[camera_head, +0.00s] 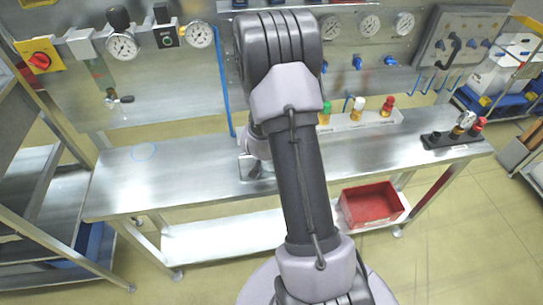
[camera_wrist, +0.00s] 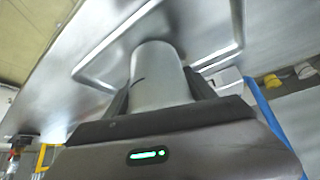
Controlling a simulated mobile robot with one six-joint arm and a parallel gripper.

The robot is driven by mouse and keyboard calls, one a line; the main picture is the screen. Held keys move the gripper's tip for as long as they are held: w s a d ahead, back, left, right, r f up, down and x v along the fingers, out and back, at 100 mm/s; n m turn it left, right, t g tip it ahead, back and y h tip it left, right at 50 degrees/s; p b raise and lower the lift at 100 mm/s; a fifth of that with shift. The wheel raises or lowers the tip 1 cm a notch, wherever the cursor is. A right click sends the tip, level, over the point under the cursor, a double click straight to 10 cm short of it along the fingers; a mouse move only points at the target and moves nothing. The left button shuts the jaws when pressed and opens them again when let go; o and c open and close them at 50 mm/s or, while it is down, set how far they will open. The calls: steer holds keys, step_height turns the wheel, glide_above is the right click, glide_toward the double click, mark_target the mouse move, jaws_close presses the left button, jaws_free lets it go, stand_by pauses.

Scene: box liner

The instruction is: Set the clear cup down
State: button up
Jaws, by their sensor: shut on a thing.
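The clear cup (camera_wrist: 157,72) looks like a grey, see-through cylinder with a short dark mark on its side. My gripper (camera_wrist: 160,92) is shut on it, with one dark finger on each side. Beyond the cup, the wrist view shows a square raised outline (camera_wrist: 92,62) on the metal bench. I cannot tell whether the cup touches the surface. In the head view my arm hides the cup and most of the gripper, above the square outline (camera_head: 242,172) on the bench.
The steel bench (camera_head: 165,185) is bare to the left, apart from a faint blue ring (camera_head: 143,151). A rack with coloured caps (camera_head: 358,119) stands at the back, and a black holder (camera_head: 452,137) at the right. A red bin (camera_head: 371,203) sits on the lower shelf.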

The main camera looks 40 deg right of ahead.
steer(key=shift+f, duration=0.15)
steer(key=o, duration=1.7)
